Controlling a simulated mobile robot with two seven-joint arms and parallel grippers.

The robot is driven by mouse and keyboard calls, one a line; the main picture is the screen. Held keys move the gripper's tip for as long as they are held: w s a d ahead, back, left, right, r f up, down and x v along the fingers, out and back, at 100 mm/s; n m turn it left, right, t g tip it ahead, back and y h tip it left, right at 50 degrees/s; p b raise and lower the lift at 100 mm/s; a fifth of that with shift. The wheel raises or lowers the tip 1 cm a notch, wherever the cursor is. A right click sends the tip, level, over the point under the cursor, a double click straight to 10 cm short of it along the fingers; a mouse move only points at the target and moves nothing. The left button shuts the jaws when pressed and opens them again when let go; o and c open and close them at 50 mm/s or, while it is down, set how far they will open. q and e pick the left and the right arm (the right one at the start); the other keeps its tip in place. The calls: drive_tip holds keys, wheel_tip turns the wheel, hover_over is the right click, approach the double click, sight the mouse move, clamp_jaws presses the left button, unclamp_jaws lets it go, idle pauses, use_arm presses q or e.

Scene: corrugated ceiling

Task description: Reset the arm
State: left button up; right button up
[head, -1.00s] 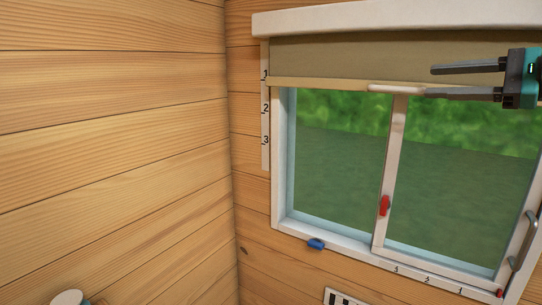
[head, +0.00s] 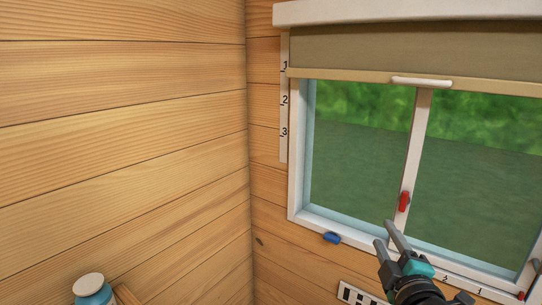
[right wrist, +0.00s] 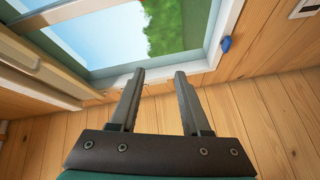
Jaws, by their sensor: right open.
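My right gripper (head: 386,236) is in the lower right of the head view, in front of the bottom of the window frame. Its two dark fingers point up and are apart, with nothing between them. In the right wrist view its fingers (right wrist: 158,88) are also apart and empty, with the window sill and wood wall beyond. My left gripper is not in view.
A sliding window (head: 362,160) has a partly lowered tan blind (head: 400,53) with a pale handle (head: 422,82). A red latch (head: 404,201) is on the middle post. A blue piece (head: 331,238) sits at the sill. A blue bottle (head: 92,291) stands lower left.

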drive_tip(key=s+a+f+m+g, duration=0.2)
drive_tip(key=s+f+m+g, duration=0.5)
drive_tip(key=s+f, duration=0.65)
drive_tip(key=s+a+f+m+g+y, duration=0.1)
drive_tip(key=s+a+f+m+g, duration=0.15)
drive_tip(key=s+f+g, duration=0.35)
drive_tip(key=s+a+f+m+g, duration=0.1)
drive_tip(key=s+a+f+m, duration=0.15)
drive_tip(key=s, duration=0.65)
wheel_tip(320, 180, down, 32)
drive_tip(key=s+g+b, duration=0.2)
drive_tip(key=s+b, duration=0.1)
drive_tip(key=b, duration=0.6)
drive_tip(key=s+d+f+b, duration=0.1)
drive_tip(key=s+f+b, duration=0.2)
drive_tip(key=s+f, duration=0.4)
drive_tip(key=s+d+f+b, duration=0.2)
drive_tip(key=s+f, duration=0.5)
drive_tip(key=f, duration=0.6)
drive_tip(key=shift+s+d+g+b, duration=0.25)
drive_tip(key=shift+g+b, duration=0.15)
drive_tip(key=shift+b, duration=0.45)
drive_tip(key=shift+f, duration=0.1)
